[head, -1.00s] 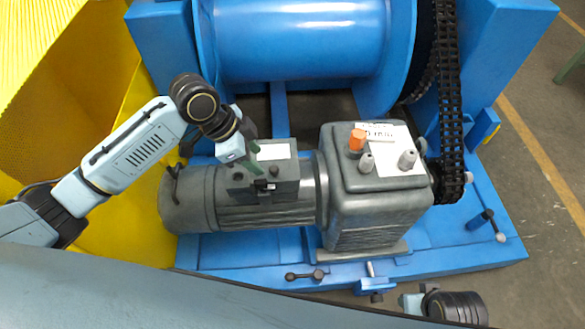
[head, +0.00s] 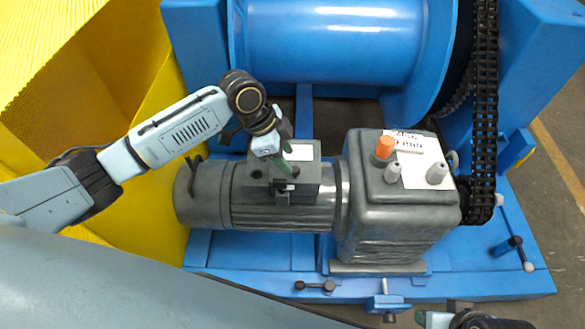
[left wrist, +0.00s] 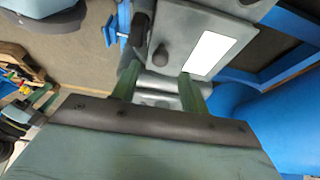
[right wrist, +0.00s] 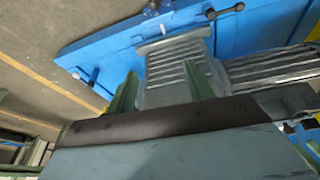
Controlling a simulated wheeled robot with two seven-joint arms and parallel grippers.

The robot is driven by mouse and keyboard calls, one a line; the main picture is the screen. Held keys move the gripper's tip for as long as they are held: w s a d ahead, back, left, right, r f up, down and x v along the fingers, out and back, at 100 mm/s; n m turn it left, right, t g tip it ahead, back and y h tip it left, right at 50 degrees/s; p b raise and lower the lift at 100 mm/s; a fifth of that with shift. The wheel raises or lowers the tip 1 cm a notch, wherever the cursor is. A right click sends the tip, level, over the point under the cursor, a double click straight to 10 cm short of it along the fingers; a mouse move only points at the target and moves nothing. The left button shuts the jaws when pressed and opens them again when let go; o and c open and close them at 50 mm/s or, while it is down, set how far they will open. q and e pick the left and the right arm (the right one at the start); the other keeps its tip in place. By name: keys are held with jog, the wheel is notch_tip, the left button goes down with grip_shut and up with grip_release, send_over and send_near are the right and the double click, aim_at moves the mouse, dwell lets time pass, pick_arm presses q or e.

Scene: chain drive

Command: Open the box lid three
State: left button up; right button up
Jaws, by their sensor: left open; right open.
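The grey junction box (head: 262,175) sits on top of the grey motor (head: 205,205). Its lid has a white label (head: 297,151) and dark knobs. In the left wrist view the box lid (left wrist: 183,35) shows with a round knob (left wrist: 160,55) and the label (left wrist: 210,52). My left gripper (head: 283,170) is over the box, with its green fingers apart and nothing between them that I can see held. Whether a finger touches the lid cannot be told. My right gripper (right wrist: 163,90) is open, its green fingers apart in front of the finned grey gearbox (right wrist: 172,75).
The gearbox (head: 400,215) stands right of the motor, with an orange cap (head: 384,148) and grey plugs on top. A blue drum (head: 340,45) is behind, a black chain (head: 484,110) at right. Yellow panels (head: 60,90) stand at left. Floor is free at far right.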

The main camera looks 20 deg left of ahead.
aim_at(294, 168)
pick_arm(q)
jog(key=b+x, duration=0.1)
jog(key=x, duration=0.1)
jog(key=shift+d+f, duration=0.1)
jog(key=shift+f, duration=0.2)
jog(key=shift+w+d+f, duration=0.1)
jog(key=shift+d+f, duration=0.15)
jog(key=shift+f, duration=0.35)
jog(key=shift+d+f+b, duration=0.15)
jog(key=shift+f+b, duration=0.15)
jog(key=shift+b, duration=0.05)
pick_arm(e)
jog(key=shift+w+a+r+t+y, duration=0.15)
jog(key=shift+w+a+r+t, duration=0.25)
jog(key=shift+w+r, duration=0.2)
jog(key=shift+w+a+r+t+y, duration=0.1)
jog(key=shift+w+a+r+t, duration=0.2)
jog(key=shift+w+r+t, duration=0.35)
jog(key=shift+w+a+r+t+y, duration=0.15)
jog(key=shift+w+a+r+t, duration=0.25)
jog(key=shift+r, duration=0.3)
pick_arm(q)
jog(key=shift+c, duration=0.2)
grip_shut()
